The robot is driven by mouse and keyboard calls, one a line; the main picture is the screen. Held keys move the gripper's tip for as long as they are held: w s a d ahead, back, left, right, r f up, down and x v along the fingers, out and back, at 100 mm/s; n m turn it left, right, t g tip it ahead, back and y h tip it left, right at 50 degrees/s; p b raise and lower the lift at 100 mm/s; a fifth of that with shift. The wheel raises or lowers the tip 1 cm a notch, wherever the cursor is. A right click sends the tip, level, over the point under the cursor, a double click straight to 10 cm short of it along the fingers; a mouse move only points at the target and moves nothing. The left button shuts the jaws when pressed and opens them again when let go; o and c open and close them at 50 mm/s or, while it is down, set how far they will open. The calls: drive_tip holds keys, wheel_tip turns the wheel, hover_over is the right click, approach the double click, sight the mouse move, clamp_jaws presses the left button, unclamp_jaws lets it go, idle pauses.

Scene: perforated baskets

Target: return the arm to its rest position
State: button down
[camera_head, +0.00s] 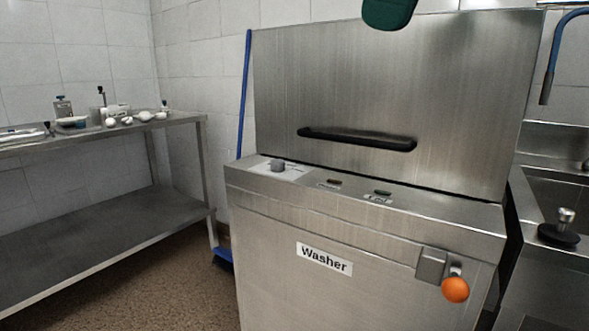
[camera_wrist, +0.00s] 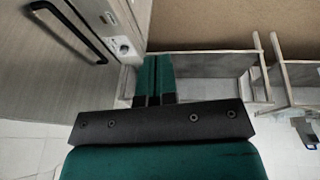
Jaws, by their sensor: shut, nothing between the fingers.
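My gripper (camera_wrist: 154,76) shows in the wrist view as two green fingers side by side, pressed together with nothing between them. A dark bracket with screws and a green body lie behind them. In the head view only a dark green part of my arm shows at the top edge, above the washer's lid; the rest is out of the picture. The steel washer (camera_head: 350,240) stands in front of me with its label facing me. Its black handle (camera_head: 357,139) also shows in the wrist view (camera_wrist: 72,25), to the left of the fingers.
A steel shelf table (camera_head: 90,235) stands at the left with a tray and small items on top. A sink counter (camera_head: 570,230) is at the right. An orange knob (camera_head: 455,289) sticks out of the washer's front. A blue pole (camera_head: 244,95) leans by its left side.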

drive_tip(key=s+d+f+m+g+y+b, duration=0.1)
drive_tip(key=s+d+f+b, duration=0.15)
drive_tip(key=f, duration=1.15)
drive_tip(key=s+d+f+m+g+y+b, duration=0.15)
drive_tip(key=s+f+b, duration=0.25)
drive_tip(key=f, duration=0.9)
drive_tip(key=s+d+f+m+g+b, duration=0.1)
drive_tip(key=s+d+f+m+b, duration=0.2)
drive_tip(key=f, duration=1.1)
wheel_tip(320, 180, up, 39)
drive_tip(key=n+p, duration=0.1)
drive_tip(key=p, duration=3.7)
drive_tip(key=shift+w, duration=0.25)
drive_tip(key=shift+t, duration=0.25)
